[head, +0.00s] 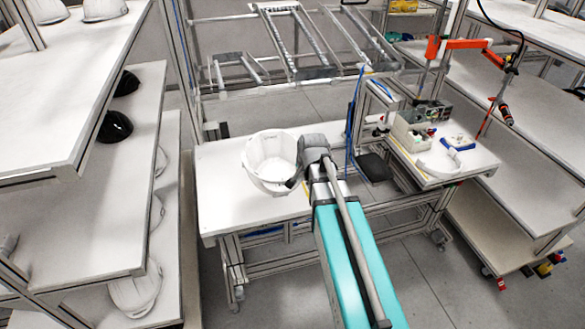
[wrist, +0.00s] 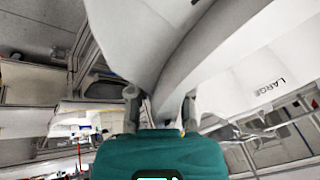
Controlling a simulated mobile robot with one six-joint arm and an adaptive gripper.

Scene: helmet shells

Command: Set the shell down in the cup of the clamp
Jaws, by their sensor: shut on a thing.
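The white helmet shell (head: 268,165) is held above or at the worktable, open side up, left of my wrist in the head view. My gripper (head: 298,178) is shut on the shell's right rim. In the wrist view the shell (wrist: 215,60) fills the upper part, with the word LARGE on its inside. The rim runs down between the two fingers of my gripper (wrist: 160,107). I cannot make out the clamp or its cup in either view; the shell and my arm cover part of the table. I cannot tell whether the shell touches anything below.
The white worktable (head: 225,205) is bare at its left. A side table (head: 470,165) at the right carries a box of parts (head: 410,132) and a white curved piece. Shelves with shells (head: 135,285) stand at the left. An orange tool arm (head: 465,45) hangs at the right.

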